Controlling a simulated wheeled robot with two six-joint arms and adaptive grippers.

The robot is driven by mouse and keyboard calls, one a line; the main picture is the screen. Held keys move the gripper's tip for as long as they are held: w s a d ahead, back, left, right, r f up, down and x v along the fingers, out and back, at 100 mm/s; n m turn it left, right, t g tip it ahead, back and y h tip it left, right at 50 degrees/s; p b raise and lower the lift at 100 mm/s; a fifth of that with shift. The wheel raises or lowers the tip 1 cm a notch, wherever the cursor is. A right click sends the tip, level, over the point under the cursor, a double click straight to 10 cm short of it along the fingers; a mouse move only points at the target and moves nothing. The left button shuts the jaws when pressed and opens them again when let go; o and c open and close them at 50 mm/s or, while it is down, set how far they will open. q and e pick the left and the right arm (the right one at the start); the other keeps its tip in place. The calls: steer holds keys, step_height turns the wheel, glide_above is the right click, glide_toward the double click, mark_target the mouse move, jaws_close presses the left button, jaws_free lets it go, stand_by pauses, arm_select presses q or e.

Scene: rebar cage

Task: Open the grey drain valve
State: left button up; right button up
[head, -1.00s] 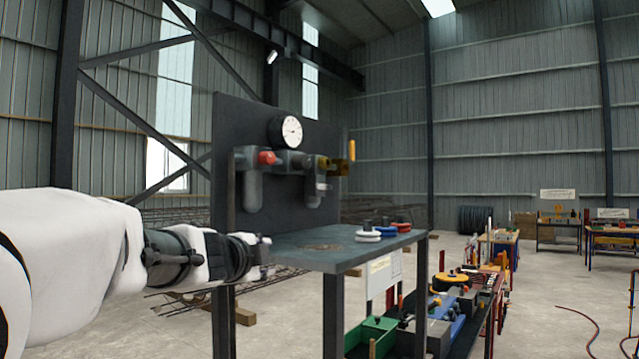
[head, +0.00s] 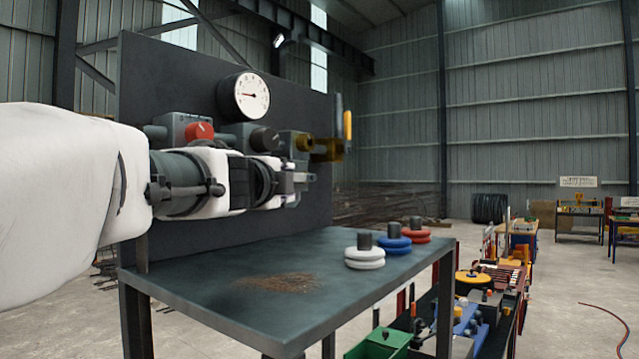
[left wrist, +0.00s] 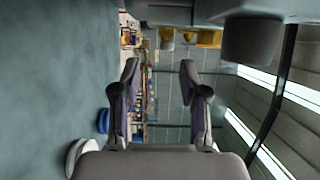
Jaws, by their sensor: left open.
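The pressure-gauge assembly (head: 187,128) is fixed to a dark upright panel (head: 170,70), with a red knob (head: 200,131), a black knob (head: 264,139) and a yellow fitting (head: 326,150). My left gripper (head: 297,186) is in front of the panel, just below the yellow fitting. It hides the lower part of the assembly, and I cannot pick out the grey drain valve. In the left wrist view my gripper (left wrist: 160,76) is open, with nothing between its fingers. A dark grey cylinder (left wrist: 252,42) of the assembly shows there, to the right of the fingers and apart from them. My right gripper is not in view.
A dark bench top (head: 230,310) lies below my left gripper. White (head: 364,259), blue (head: 393,246) and red (head: 416,235) discs with dark knobs stand near its right end. A round gauge (head: 245,96) sits above the assembly.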

mark_target(296, 181)
arm_select(q)
steer(key=p+x, duration=0.3)
steer(key=x, duration=0.4)
steer(key=shift+w+r, duration=0.15)
steer(key=shift+w, duration=0.05)
steer(key=shift+s+a+r, duration=0.15)
steer(key=shift+s+r, duration=0.2)
steer(key=shift+s, duration=0.3)
jaws_close()
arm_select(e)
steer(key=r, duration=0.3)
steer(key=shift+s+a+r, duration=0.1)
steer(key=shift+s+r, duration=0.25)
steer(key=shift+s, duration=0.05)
